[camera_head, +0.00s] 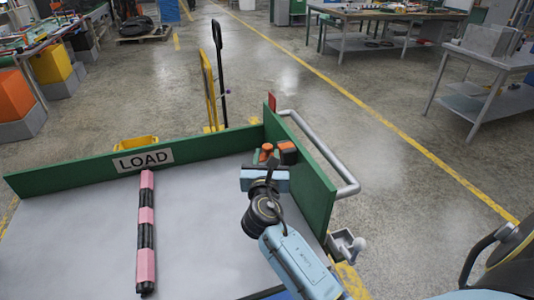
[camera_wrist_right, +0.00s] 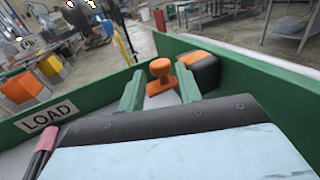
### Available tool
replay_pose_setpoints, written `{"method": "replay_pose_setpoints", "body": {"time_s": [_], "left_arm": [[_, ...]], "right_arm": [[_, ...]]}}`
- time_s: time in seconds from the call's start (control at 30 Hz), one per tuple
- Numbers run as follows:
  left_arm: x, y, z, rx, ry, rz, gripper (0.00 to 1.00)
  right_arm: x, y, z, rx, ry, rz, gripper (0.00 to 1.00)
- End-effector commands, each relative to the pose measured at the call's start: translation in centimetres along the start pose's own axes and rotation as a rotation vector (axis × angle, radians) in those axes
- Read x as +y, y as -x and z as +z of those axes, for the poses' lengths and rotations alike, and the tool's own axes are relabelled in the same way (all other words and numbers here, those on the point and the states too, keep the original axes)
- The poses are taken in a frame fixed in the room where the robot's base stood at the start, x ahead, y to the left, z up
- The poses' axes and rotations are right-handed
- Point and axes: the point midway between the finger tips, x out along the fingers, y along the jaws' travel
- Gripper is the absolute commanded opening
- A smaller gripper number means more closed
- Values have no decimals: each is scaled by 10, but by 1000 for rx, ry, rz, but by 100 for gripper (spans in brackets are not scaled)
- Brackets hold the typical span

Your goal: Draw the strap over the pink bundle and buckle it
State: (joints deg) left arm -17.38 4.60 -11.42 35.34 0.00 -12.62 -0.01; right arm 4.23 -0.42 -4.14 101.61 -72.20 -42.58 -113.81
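The bundle (camera_head: 146,225), banded pink and black, lies lengthwise on the grey cart bed (camera_head: 200,225); its end shows at the left edge of the right wrist view (camera_wrist_right: 42,148). An orange knob with a flat base (camera_wrist_right: 160,75) is at the bed's far right corner, beside an orange and black block (camera_wrist_right: 201,70), possibly the buckle. Both also show in the head view, the knob (camera_head: 266,151) and the block (camera_head: 287,153). My right gripper (camera_wrist_right: 158,90) is open, its fingers pointing toward the knob; I cannot tell whether they reach it. No strap webbing is discernible. My left gripper is out of view.
Green walls (camera_head: 75,172) with a LOAD sign (camera_head: 143,160) edge the bed at the back and right (camera_head: 308,180). A grey tube handle (camera_head: 322,150) stands outside the right wall. The bed between bundle and right arm is clear.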

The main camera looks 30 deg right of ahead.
Motion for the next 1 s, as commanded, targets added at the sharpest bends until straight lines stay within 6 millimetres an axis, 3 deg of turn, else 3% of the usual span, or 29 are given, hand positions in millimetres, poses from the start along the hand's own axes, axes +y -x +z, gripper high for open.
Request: {"method": "replay_pose_setpoints", "body": {"time_s": [0.2, 0.5, 0.77, 1.0], "left_arm": [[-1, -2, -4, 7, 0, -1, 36], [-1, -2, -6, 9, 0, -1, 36], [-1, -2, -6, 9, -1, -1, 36], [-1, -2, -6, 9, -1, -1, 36]], "right_arm": [[0, -19, -1, 1, 0, 0, 34], [0, -21, 0, 1, -1, 0, 34], [0, -21, 0, 1, -1, 0, 2], [0, -21, -1, 1, -1, -2, 0]]}}
